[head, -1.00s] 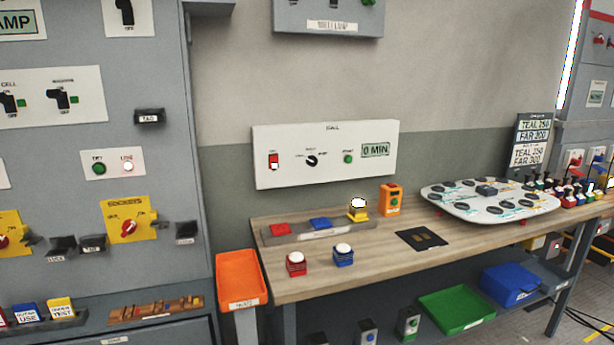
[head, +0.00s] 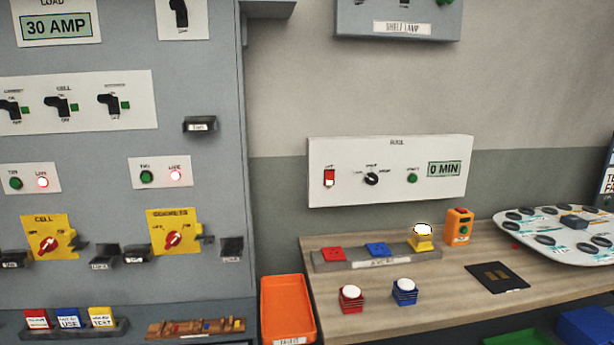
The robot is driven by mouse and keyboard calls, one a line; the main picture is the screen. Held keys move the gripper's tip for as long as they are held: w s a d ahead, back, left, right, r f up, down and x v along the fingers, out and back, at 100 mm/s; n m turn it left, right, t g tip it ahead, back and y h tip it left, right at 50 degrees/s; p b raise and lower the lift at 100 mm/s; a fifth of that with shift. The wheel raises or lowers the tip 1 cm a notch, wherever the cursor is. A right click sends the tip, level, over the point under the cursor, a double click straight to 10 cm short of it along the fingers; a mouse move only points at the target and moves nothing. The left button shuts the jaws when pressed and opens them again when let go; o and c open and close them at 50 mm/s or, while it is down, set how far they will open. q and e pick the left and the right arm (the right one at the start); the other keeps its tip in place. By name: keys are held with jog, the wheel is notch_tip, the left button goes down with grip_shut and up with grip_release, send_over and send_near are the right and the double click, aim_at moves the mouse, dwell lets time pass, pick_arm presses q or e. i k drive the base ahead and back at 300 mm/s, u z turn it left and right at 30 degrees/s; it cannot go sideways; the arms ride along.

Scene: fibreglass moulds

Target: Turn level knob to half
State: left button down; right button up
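A white panel (head: 322,190) on the wall above the bench carries a small black rotary knob (head: 371,179) with tiny labels around it. The labels are too small to read, so I cannot tell its setting; its pale mark seems to slant toward the upper left. A red switch (head: 329,177) sits left of the knob. A green button (head: 412,177) and a display (head: 444,169) reading "0 MIN" sit to its right. Neither of my grippers is in view.
A grey cabinet (head: 120,175) with switches and yellow rotary panels fills the left.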

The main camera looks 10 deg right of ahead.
aim_at(371, 178)
jog(key=u, duration=0.15)
jog(key=i, duration=0.85)
jog(key=z, duration=0.25)
